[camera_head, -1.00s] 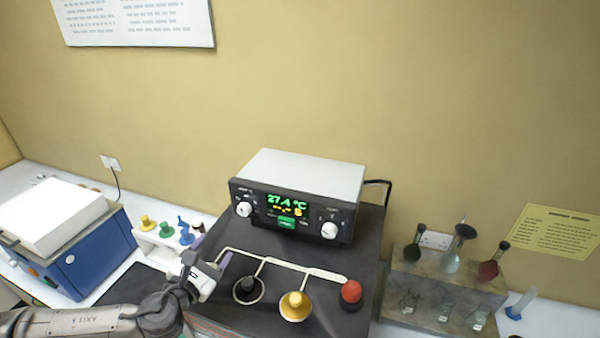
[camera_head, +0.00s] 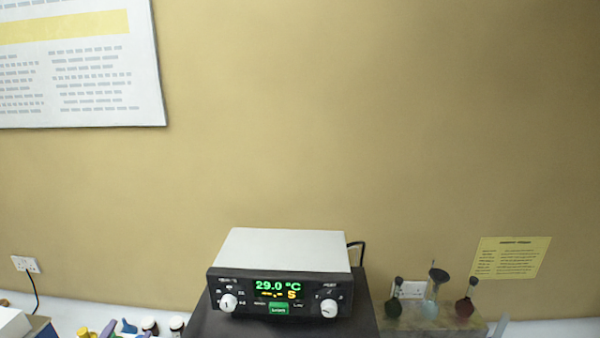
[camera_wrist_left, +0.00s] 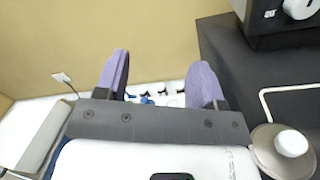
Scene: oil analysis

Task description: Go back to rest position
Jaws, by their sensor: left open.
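My left gripper (camera_wrist_left: 160,60) shows in the left wrist view with its two purple fingers spread wide. Nothing is between the fingers; they point towards the wall and the white bench behind. My right gripper is in neither view.
A heater unit (camera_head: 278,285) reading 29.0 °C stands on a dark base (camera_wrist_left: 232,70). A stone-like rack (camera_head: 400,324) with several dark-topped vessels stands right. Small coloured items, including a blue one (camera_head: 128,326), line the bottom left. A round grey item (camera_wrist_left: 270,150) is close at the gripper's right.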

